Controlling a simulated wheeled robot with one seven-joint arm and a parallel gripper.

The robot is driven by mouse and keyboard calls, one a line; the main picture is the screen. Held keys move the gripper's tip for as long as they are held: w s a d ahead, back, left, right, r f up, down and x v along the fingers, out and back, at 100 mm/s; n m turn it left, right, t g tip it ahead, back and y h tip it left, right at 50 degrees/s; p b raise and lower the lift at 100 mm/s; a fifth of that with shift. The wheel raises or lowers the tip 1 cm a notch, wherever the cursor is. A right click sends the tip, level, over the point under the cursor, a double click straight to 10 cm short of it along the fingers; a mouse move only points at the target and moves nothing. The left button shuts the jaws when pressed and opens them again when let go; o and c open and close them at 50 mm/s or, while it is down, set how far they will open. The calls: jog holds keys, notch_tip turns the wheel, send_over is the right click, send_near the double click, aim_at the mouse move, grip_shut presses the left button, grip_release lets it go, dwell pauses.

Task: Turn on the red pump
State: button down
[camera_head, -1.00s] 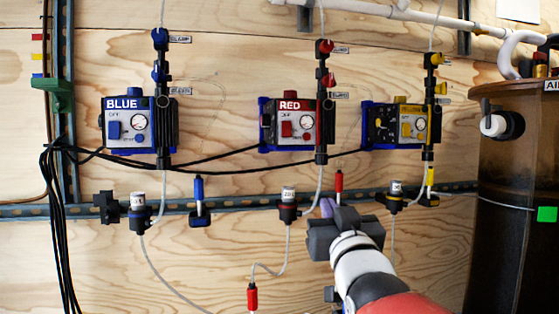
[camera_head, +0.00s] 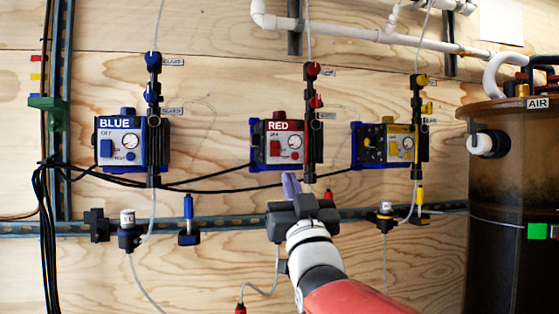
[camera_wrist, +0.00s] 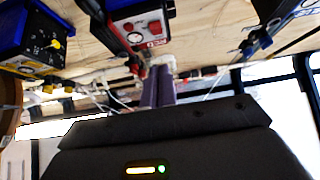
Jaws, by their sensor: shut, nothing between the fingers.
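The red pump (camera_head: 282,143) is mounted on the plywood wall, with a red label, a red switch and a round dial on its white face. It also shows upside down at the top of the wrist view (camera_wrist: 141,28). The red switch (camera_head: 275,149) sits at the left of that face. My gripper (camera_head: 291,184) is just below the red pump, its purple fingers together and pointing up at it. In the wrist view the fingers (camera_wrist: 158,85) lie side by side with nothing between them. They appear apart from the switch.
The blue pump (camera_head: 120,144) is to the left and the yellow pump (camera_head: 386,146) to the right. Black cables and clear tubes run between them. A metal rail (camera_head: 75,228) crosses below. A brown tank (camera_head: 520,180) stands at the right.

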aim_at(275, 150)
jog(key=x, duration=0.3)
jog(key=f+p+x, duration=0.1)
jog(key=x, duration=0.2)
jog(key=w+p+x, duration=0.1)
jog(key=x, duration=0.2)
jog(key=shift+w+a+f, duration=0.1)
jog(key=shift+w+a, duration=0.15)
jog(key=shift+w+a+f, duration=0.1)
jog(key=shift+w+a, duration=0.05)
jog(key=shift+w, duration=0.45)
